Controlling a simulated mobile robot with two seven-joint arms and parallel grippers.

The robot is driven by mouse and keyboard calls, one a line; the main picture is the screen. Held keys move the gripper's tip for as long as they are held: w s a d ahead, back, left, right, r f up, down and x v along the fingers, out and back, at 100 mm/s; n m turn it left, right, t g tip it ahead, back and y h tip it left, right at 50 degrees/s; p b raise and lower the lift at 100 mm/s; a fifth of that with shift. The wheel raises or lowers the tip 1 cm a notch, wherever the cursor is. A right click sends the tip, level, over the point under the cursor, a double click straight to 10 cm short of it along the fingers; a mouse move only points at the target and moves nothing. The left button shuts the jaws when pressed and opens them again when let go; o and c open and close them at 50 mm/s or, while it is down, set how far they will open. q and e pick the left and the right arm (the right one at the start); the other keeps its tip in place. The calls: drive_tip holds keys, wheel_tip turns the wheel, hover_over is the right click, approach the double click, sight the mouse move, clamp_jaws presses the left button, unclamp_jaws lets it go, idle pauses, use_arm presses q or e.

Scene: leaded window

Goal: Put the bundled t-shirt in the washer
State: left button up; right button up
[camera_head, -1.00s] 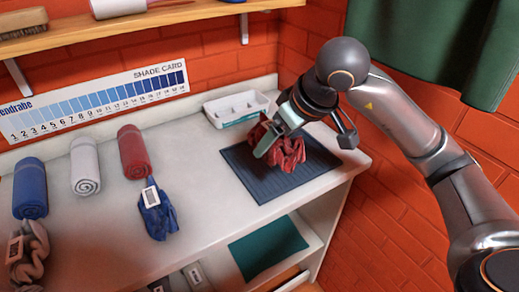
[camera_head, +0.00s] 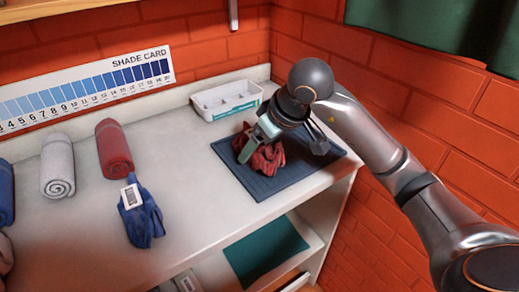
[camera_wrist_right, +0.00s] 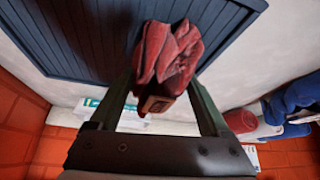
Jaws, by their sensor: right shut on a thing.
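A crumpled red cloth bundle (camera_head: 267,158) is at the dark ribbed mat (camera_head: 290,178) on the counter. My right gripper (camera_head: 257,142) is shut on this red bundle from above. In the right wrist view the bundle (camera_wrist_right: 168,52) sits between the two fingers (camera_wrist_right: 166,98), with a small brown tag on its near end. I cannot tell whether its underside touches the mat. A crumpled blue bundle with a white tag (camera_head: 141,217) lies on the counter to the left. I cannot make out a washer. My left gripper is out of view.
A white compartmented tray (camera_head: 226,100) stands behind the mat. Rolled red (camera_head: 114,149) and grey (camera_head: 57,166) towels lie at the left. A teal sheet (camera_head: 265,252) lies on the shelf below. Brick walls close off the back and right. The counter between blue bundle and mat is clear.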

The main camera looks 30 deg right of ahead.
drive_tip(key=shift+w, duration=0.1)
drive_tip(key=shift+f, duration=0.2)
drive_tip(key=o, duration=1.5)
drive_tip(key=shift+r, duration=0.1)
